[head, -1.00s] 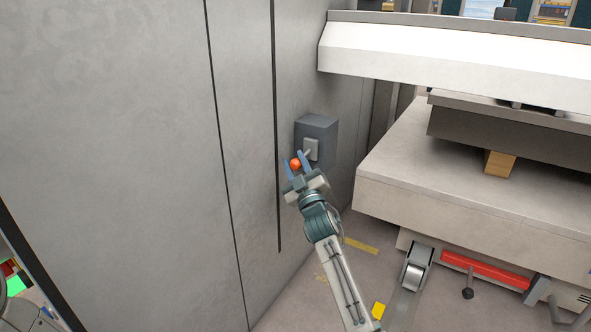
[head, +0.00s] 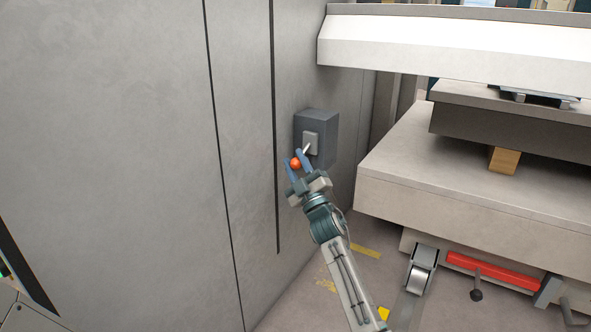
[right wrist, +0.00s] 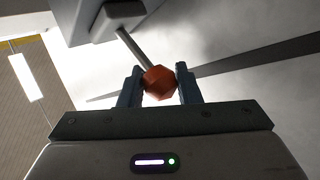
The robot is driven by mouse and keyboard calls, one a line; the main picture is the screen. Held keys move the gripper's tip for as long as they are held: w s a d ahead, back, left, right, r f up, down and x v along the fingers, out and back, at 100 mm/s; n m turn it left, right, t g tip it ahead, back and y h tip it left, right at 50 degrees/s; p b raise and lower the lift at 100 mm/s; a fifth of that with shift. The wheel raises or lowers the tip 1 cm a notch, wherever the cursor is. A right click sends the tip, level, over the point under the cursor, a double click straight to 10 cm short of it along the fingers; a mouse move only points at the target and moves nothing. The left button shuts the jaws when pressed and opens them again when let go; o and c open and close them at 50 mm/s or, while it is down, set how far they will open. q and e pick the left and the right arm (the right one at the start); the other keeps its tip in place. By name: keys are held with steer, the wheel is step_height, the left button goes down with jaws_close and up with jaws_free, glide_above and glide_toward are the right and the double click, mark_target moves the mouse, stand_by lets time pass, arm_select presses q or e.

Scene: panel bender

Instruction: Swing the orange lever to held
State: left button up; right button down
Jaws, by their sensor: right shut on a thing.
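The orange lever's ball knob (head: 295,163) sits between the fingers of my right gripper (head: 299,160), which is shut on it. In the right wrist view the orange knob (right wrist: 159,82) is between the two blue fingertips of the right gripper (right wrist: 160,84). A thin metal rod (right wrist: 134,48) runs from the knob to the grey box. The grey switch box (head: 322,135) is fixed to the wall, with a lighter plate where the rod enters. In the head view the rod slants down and left from the box. My left gripper is not in view.
A large grey panel wall (head: 150,150) fills the left. A pale machine bed (head: 470,170) with a white beam (head: 450,45) above stands at the right. A red bar (head: 492,270) and a caster wheel (head: 420,275) are low at the right. Floor shows between.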

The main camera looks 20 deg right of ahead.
steer(key=shift+w+d+f+n+y+b, duration=0.1)
steer(key=shift+d+n+y+b, duration=0.1)
steer(key=shift+n+y+b, duration=0.9)
steer(key=c, duration=1.1)
jaws_free()
steer(key=shift+o, duration=0.2)
steer(key=shift+f, duration=0.1)
steer(key=shift+f, duration=0.1)
steer(key=p+v, duration=0.2)
steer(key=v, duration=0.8)
steer(key=shift+s+p, duration=0.3)
steer(key=shift+s, duration=0.05)
